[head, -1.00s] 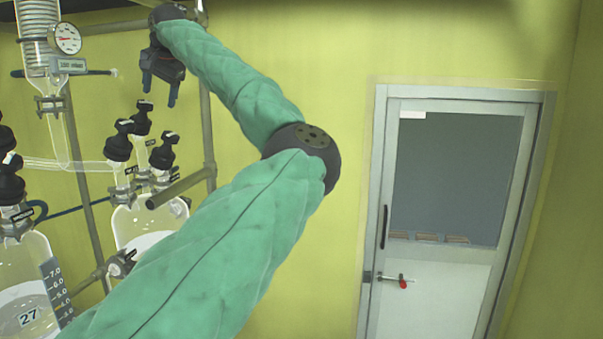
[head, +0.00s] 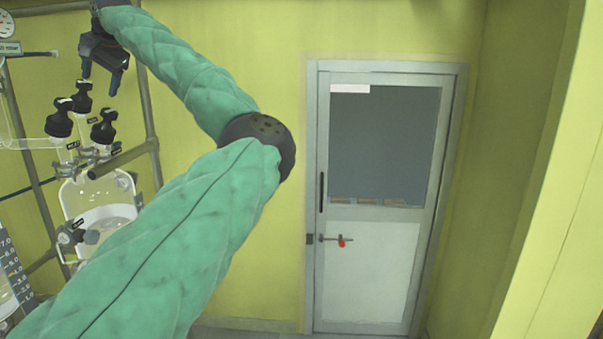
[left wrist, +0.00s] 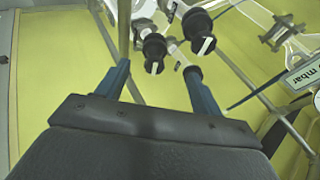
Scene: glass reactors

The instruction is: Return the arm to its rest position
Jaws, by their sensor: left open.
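My left arm (head: 190,220), in a green sleeve, crosses the left half of the head view and bends at a dark elbow joint. My left gripper (head: 99,85) is at the upper left, above and in front of the black valve caps of a glass reactor (head: 97,200). Its two fingers are apart with nothing between them. In the left wrist view the open fingers (left wrist: 158,85) point toward black valve caps (left wrist: 155,50), which look apart from them. My right gripper is not in view.
A closed door (head: 375,265) with a red-tipped lock stands in the yellow wall. Metal frame posts (head: 150,110) surround the reactor. Another graduated vessel (head: 14,270) is cut off at the left edge. A gauge (head: 6,22) is at the top left. The space before the door looks clear.

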